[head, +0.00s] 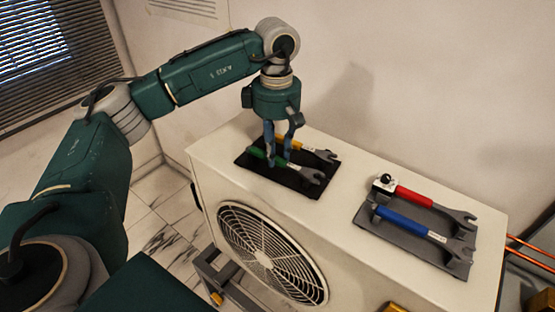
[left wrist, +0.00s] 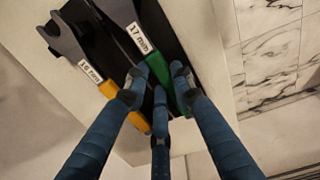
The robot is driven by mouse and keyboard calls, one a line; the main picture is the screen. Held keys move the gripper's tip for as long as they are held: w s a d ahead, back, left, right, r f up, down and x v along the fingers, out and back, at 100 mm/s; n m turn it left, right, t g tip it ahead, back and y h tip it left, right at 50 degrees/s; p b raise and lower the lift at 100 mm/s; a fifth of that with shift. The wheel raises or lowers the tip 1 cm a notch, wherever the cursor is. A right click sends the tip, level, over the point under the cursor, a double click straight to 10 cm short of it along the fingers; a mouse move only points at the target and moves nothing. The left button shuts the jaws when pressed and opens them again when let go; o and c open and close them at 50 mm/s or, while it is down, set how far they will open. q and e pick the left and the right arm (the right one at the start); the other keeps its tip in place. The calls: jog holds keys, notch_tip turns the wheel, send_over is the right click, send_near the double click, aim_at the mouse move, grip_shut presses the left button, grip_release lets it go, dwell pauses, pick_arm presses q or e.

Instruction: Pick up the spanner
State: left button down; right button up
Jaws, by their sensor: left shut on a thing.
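Two spanners are on a black mat (head: 307,188) on top of a white cabinet unit. One has a green handle (head: 257,153) and a "17 mm" label, which reads in the left wrist view (left wrist: 139,38). The other has a yellow-orange handle (head: 308,149); its label is in the left wrist view (left wrist: 90,72), number hard to read. My left gripper (head: 277,160) points down over the mat. In the left wrist view its fingers (left wrist: 160,85) are shut on the green-handled spanner. I cannot tell whether that spanner is clear of the mat. My right gripper is not in view.
A grey tray (head: 412,241) at the right of the unit holds a red-handled spanner (head: 414,198) and a blue-handled spanner (head: 402,221). A round fan grille (head: 270,256) is on the unit's front. The wall stands close behind. The top between mat and tray is clear.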

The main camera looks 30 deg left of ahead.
aim_at(277, 156)
pick_arm(q)
jog(key=shift+r, duration=0.5)
notch_tip(277, 156, up, 5)
jog(key=shift+w+f+b, duration=0.1)
jog(key=shift+f+b, duration=0.1)
jog(key=shift+b, duration=0.75)
notch_tip(277, 156, up, 14)
jog(key=p, duration=0.2)
jog(key=shift+r, duration=0.25)
jog(key=c, duration=2.3)
grip_release()
grip_shut()
jog(key=shift+f, duration=0.1)
